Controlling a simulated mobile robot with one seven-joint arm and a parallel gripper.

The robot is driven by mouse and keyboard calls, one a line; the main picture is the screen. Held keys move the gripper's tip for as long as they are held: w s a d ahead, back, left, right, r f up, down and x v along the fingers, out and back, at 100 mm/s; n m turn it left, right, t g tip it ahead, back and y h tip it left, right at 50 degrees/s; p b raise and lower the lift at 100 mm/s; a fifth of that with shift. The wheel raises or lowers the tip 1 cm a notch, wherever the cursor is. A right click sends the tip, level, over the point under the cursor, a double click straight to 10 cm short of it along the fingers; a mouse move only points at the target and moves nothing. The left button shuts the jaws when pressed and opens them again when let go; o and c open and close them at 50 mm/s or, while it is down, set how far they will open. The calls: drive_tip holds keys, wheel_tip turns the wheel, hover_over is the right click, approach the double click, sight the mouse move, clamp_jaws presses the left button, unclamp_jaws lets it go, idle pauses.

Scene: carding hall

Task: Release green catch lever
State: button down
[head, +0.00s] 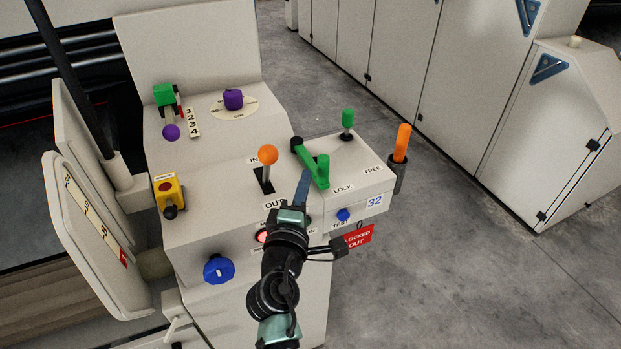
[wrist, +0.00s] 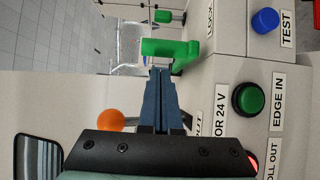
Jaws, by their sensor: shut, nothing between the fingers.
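The green catch lever (head: 312,165) lies on the raised box at the right of the machine's panel, with a black pivot end and an upright green grip. The LOCK label is beside its grip end and the FREE label farther right. In the wrist view the lever (wrist: 170,48) is just beyond my fingertips. My gripper (head: 306,174) is shut and empty, its blue fingers close to the lever on its near side. The closed fingers also show in the wrist view (wrist: 160,74). I cannot tell whether they touch the lever.
An orange-knobbed lever (head: 268,156) stands left of my gripper. A green-knobbed stem (head: 348,120) stands behind the catch lever, and an orange handle (head: 402,142) sits in a holder at right. A blue TEST button (head: 343,215) and red LOCKED OUT tag (head: 358,237) are on the front.

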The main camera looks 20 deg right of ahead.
drive_tip(key=shift+w+d, duration=0.15)
drive_tip(key=shift+d, duration=0.55)
drive_tip(key=shift+d, duration=0.1)
